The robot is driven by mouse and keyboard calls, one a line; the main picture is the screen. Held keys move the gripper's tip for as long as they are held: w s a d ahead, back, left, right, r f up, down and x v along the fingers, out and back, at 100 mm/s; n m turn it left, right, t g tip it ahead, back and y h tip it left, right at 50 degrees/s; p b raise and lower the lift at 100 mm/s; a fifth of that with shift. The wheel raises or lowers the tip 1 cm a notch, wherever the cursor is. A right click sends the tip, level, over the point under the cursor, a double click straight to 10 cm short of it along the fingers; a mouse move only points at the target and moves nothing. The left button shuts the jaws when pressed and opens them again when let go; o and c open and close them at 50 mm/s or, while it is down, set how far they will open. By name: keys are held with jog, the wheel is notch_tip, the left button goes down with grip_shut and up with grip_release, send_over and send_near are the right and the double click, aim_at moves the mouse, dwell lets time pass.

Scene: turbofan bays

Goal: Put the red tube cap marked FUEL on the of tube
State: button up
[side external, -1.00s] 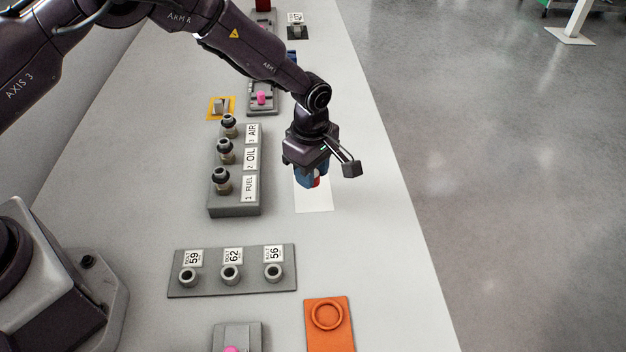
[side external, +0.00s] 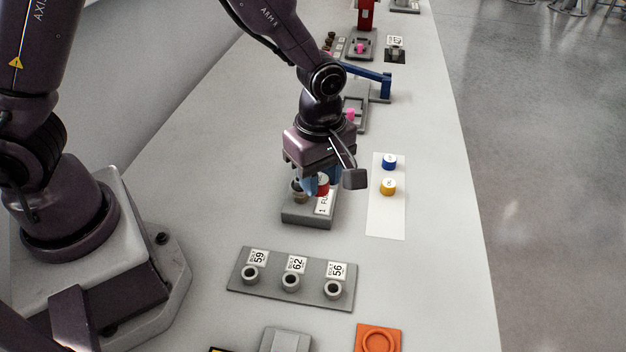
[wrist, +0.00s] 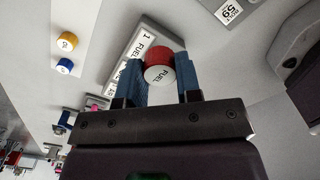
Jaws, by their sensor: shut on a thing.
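The red cap (side external: 322,187) is held by my gripper (side external: 317,183), low over the near end of the grey tube block (side external: 306,220). In the wrist view the cap (wrist: 158,56) sits between the two blue fingertips (wrist: 160,80), its white face marked FUEL towards the camera. The block's "1 FUEL" label (side external: 324,203) shows just below the cap. One tube (side external: 299,193) shows at the left of the fingers; the other tubes are hidden by my gripper. I cannot tell whether the cap touches a tube.
A blue cap (side external: 389,162) and a yellow cap (side external: 388,187) stand on a white sheet (side external: 386,225) to the right. A grey bolt plate (side external: 312,285) with three sockets lies nearer, an orange plate (side external: 395,335) at the front. A blue bracket (side external: 372,77) stands behind.

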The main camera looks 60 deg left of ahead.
dwell(0.3)
jog(key=a, duration=0.2)
jog(key=w+a+r, duration=0.1)
jog(key=a, duration=0.2)
jog(key=a+r, duration=0.1)
jog(key=a, duration=0.1)
jog(key=shift+w+a+r, duration=0.15)
jog(key=shift+w+a, duration=0.05)
jog(key=shift+a, duration=0.35)
jog(key=shift+f, duration=2.85)
jog(key=shift+f, duration=1.2)
jog(key=o, duration=1.4)
